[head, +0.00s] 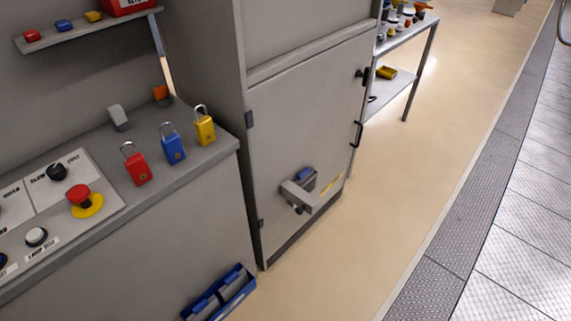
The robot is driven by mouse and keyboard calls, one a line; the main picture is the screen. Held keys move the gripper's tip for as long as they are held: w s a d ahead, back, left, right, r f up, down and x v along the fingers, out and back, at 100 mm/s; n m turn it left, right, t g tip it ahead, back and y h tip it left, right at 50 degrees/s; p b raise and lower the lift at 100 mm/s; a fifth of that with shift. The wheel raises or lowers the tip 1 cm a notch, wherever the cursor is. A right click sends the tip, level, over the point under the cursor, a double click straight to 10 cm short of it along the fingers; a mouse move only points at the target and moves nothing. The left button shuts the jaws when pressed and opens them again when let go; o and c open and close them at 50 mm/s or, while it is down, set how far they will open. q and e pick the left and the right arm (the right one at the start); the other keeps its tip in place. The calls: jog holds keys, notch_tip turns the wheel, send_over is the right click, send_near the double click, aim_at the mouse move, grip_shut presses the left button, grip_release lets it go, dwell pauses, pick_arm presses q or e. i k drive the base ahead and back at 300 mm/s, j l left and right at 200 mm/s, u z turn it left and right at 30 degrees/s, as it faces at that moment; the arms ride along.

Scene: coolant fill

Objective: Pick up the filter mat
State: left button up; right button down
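No filter mat can be made out for certain. A blue bin (218,294) stands on the floor at the bottom, beside the console, with flat grey pieces (204,304) in it. I cannot tell whether these are filter mats. A tall grey cabinet (300,110) stands in the middle with its door shut. A grey bracket (312,196) sticks out low on this door, with a blue piece (305,176) at it. Neither of my grippers is in view.
A grey console (190,190) at the left bears red, blue and yellow padlocks and a red emergency button (79,195). A shelf (85,32) hangs above it. A shelf rack (410,35) stands behind the cabinet. The beige floor (400,190) at the right is clear.

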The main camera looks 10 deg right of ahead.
aim_at(302, 177)
jog(key=i+l+u, duration=0.1)
jog(key=i+l, duration=0.3)
jog(key=i+l+u, duration=0.1)
jog(key=i+l, duration=0.3)
jog(key=l, duration=0.2)
jog(key=i+l, duration=0.4)
jog(key=l, duration=0.15)
jog(key=u, duration=0.05)
